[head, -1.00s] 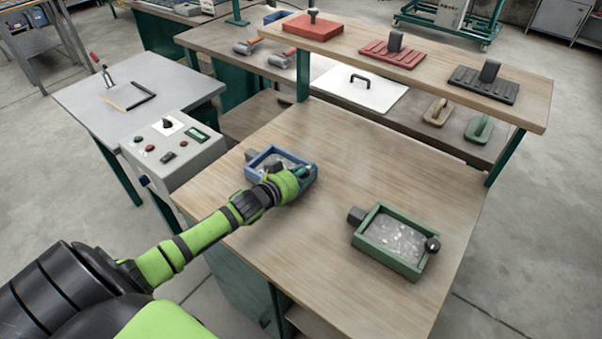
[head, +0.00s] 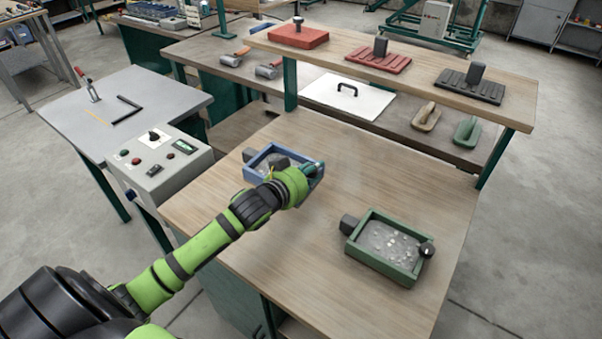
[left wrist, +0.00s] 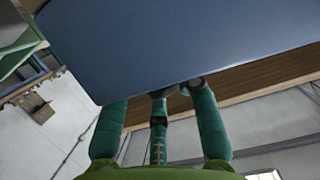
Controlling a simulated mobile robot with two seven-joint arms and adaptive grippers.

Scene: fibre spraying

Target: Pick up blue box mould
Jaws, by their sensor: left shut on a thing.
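The blue box mould (head: 262,178) is near the left back of the wooden table, with grey material inside and a dark block on its left end. My left gripper (head: 314,171) is at its right end, shut on it; my wrist partly hides the front of the box. In the left wrist view a broad blue face of the mould (left wrist: 190,45) fills the top, and the teal fingers (left wrist: 165,100) reach up to its edge. The box looks slightly raised, but its gap to the table is hidden. My right gripper is not in view.
A green box mould (head: 385,268) with grey contents stands at the right of the wooden table (head: 330,225). A grey control box (head: 160,165) is close on the left. A raised shelf (head: 420,85) with red and black tools runs behind. The table's middle is clear.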

